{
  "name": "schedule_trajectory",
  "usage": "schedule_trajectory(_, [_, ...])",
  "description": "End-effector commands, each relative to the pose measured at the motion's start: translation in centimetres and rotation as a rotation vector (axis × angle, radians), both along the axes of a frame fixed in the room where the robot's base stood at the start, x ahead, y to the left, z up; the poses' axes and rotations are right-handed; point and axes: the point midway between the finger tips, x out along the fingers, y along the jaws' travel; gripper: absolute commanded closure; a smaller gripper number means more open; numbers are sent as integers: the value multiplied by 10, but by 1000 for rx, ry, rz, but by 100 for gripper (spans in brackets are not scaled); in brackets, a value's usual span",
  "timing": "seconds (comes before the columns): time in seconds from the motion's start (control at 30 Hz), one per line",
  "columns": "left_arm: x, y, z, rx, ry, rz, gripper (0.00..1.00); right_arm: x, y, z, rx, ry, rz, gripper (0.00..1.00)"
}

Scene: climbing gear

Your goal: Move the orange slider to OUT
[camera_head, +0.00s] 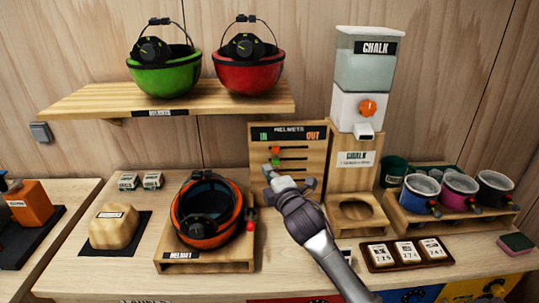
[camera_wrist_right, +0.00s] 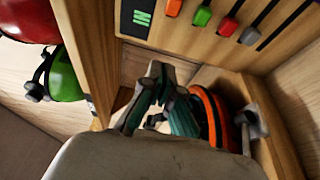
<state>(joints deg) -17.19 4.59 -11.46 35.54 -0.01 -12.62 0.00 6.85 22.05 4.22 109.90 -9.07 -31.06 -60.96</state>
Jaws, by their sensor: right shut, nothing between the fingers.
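The helmets board (camera_head: 259,182) stands upright at the back of the table, with a green IN label at its left and an orange OUT label at its right. The orange slider (camera_head: 275,149) sits in the top slot at the IN end; it also shows at the top edge of the right wrist view (camera_wrist_right: 174,7). A green slider (camera_wrist_right: 202,17) and a red slider (camera_wrist_right: 228,27) are beside it. My right gripper (camera_head: 287,182) is shut and empty, in front of the board's lower part and below the orange slider, apart from it. It hides the lower sliders in the head view. My left gripper is not in view.
An orange helmet (camera_head: 190,233) rests on a wooden stand left of my right gripper. The chalk dispenser (camera_head: 358,108) stands right of the board. A shelf (camera_head: 80,100) with green and red helmets is above left. A dark tray with number cards (camera_head: 378,254) lies at front right.

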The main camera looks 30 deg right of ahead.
Motion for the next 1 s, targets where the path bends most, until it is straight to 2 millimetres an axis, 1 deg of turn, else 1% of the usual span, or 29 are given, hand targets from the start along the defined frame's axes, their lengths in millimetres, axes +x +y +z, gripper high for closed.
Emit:
schedule_trajectory(0.17, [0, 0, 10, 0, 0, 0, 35, 24, -5, 4, 3, -1, -1, 100])
schedule_trajectory(0.4, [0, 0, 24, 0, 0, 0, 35, 71, -15, 4, 4, 0, -1, 100])
schedule_trajectory(0.57, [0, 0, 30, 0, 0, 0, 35, 98, -20, 3, 4, 0, 0, 100])
schedule_trajectory(0.6, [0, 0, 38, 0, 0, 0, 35, 90, -29, 4, -1, 3, -2, 100])
schedule_trajectory(0.73, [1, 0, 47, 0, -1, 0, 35, 80, -44, 3, 1, 3, 0, 100])
schedule_trajectory(0.83, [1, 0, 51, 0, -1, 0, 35, 76, -50, 2, 0, 1, 1, 100])
schedule_trajectory(1.0, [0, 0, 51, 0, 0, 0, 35, 73, -54, 0, 1, 1, 1, 100])
